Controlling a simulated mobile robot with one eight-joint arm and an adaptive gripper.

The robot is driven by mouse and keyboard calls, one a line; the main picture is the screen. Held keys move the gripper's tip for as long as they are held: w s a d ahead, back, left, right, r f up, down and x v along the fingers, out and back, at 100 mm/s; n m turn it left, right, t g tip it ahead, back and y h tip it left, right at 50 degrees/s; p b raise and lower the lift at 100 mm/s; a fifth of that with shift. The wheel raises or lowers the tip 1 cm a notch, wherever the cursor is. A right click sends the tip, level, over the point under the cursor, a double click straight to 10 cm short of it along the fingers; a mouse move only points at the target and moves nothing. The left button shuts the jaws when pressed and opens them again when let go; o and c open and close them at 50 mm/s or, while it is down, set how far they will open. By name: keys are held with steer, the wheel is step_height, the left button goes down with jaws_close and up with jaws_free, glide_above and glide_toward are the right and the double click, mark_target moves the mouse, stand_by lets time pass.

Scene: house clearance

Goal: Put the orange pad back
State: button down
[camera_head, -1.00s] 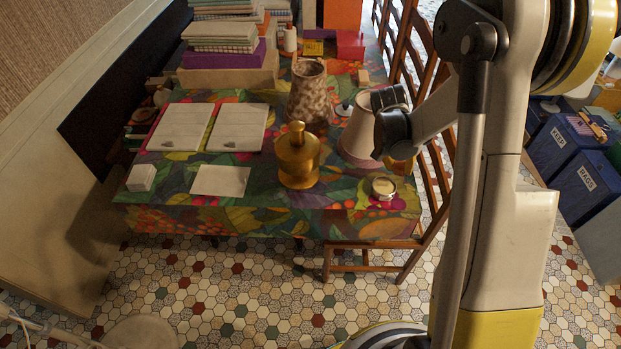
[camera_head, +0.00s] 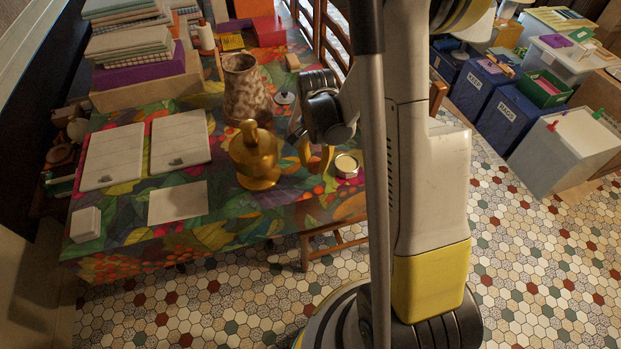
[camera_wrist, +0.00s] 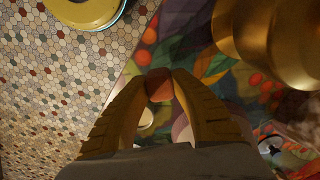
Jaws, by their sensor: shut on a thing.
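In the wrist view, my gripper (camera_wrist: 158,78) has its two yellow fingers closed around a small, dull orange-brown piece (camera_wrist: 159,88), which looks like the orange pad. Most of the pad is hidden by the fingertips. In the head view, my gripper (camera_head: 316,158) is above the front right of the table, between the brass pot and the small round tin; the pad cannot be made out there. The brass pot (camera_head: 255,158) stands close to the left of my gripper and fills the upper right of the wrist view (camera_wrist: 275,40).
The table (camera_head: 130,220) carries white panels (camera_head: 180,138), a white card (camera_head: 178,202), a mottled vase (camera_head: 246,92), stacked books (camera_head: 130,45), a yellow pad (camera_head: 231,41) and a round tin (camera_head: 346,165). Blue bins (camera_head: 510,115) stand at the right. Tiled floor there is partly clear.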

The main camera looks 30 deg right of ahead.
mark_target(311, 181)
steer(key=shift+w+a+f, duration=0.15)
steer(key=shift+a+f, duration=0.3)
step_height(311, 181, down, 4)
steer(key=shift+r+b, duration=0.1)
steer(key=shift+b, duration=1.05)
steer(key=shift+r, duration=0.1)
steer(key=c, duration=1.2)
jaws_free()
